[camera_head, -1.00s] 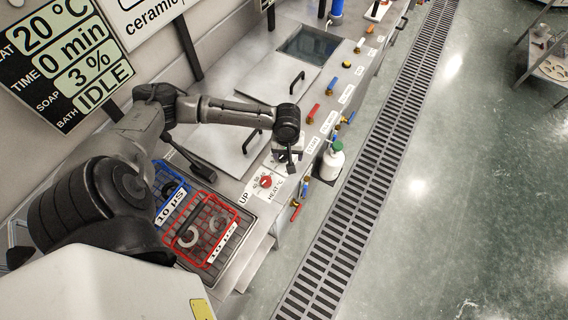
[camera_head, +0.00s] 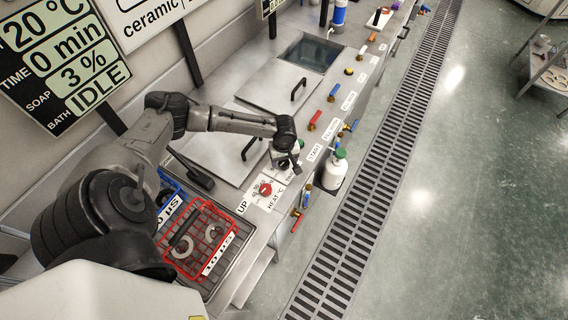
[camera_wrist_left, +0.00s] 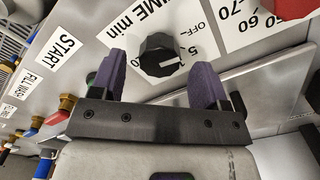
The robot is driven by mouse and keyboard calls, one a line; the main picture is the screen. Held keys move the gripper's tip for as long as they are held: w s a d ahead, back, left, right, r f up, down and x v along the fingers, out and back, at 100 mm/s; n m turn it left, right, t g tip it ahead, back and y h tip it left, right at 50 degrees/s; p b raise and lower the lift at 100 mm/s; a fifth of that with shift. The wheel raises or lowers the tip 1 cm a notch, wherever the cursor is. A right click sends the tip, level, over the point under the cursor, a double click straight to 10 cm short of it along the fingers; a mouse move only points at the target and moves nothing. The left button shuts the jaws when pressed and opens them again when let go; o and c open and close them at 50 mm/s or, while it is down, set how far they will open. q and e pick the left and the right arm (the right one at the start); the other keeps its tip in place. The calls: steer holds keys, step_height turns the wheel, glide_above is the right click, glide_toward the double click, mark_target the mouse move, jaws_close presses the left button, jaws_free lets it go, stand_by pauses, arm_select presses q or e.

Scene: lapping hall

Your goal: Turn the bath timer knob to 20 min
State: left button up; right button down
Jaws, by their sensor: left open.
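The bath timer knob is a black round knob (camera_wrist_left: 160,55) with a white pointer line, on a white plate marked "TIME min", "OFF" and "5". The pointer lies toward the right, on the OFF and 5 side; the exact setting is unclear. My left gripper (camera_wrist_left: 158,82) is open, its two purple fingers on either side of the knob with gaps showing. In the head view my left gripper (camera_head: 290,166) is over the panel and largely hides the knob. The display (camera_head: 62,62) reads 20 °C, 0 min, 3% and IDLE. My right gripper is not in view.
A red heat knob (camera_head: 265,189) is beside the timer. A white bottle (camera_head: 333,172) with a green cap stands at the panel's front edge. Coloured valve handles line that edge. A red-rimmed basket (camera_head: 222,262) is at the lower left.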

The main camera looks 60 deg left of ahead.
arm_select(q)
steer(key=shift+f, duration=1.3)
